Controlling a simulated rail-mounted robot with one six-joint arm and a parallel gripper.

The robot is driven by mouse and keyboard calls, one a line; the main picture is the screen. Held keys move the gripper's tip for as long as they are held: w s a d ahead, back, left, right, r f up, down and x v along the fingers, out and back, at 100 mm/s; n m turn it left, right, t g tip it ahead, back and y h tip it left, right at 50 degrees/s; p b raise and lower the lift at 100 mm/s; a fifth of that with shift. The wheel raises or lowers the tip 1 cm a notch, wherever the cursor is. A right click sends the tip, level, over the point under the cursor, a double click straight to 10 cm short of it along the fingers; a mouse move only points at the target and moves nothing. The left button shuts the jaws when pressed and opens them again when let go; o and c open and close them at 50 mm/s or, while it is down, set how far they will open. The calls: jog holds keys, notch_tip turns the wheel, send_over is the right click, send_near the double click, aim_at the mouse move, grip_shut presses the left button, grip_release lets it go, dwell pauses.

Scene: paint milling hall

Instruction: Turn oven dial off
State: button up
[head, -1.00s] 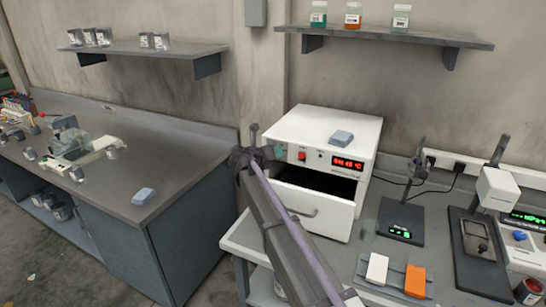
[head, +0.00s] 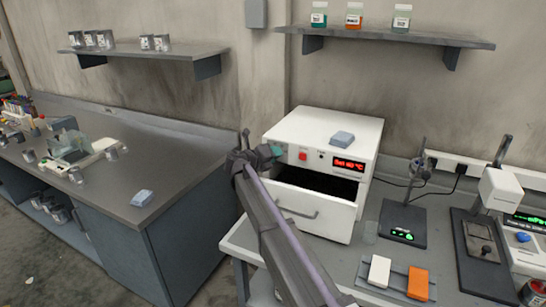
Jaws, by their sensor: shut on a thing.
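The white oven (head: 365,130) stands on the light bench, its front drawer (head: 315,213) pulled partly open. Its front panel has a red button (head: 303,156) and a red lit display (head: 348,165) that seems to read "Set 40 °C". My gripper (head: 267,152) is at the panel's left end, shut on the oven dial. The dial is mostly hidden by my gripper; a small teal part (head: 278,150) shows at the fingertips, and I cannot tell whether it belongs to the dial. The dial's exact angle cannot be seen.
A small grey-blue block (head: 342,139) lies on the oven top. A balance-like stand (head: 402,225) and a holder with white and orange blocks (head: 396,277) are to the right. A dark workbench (head: 120,180) stands left, across a gap.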

jog(key=o, duration=0.9)
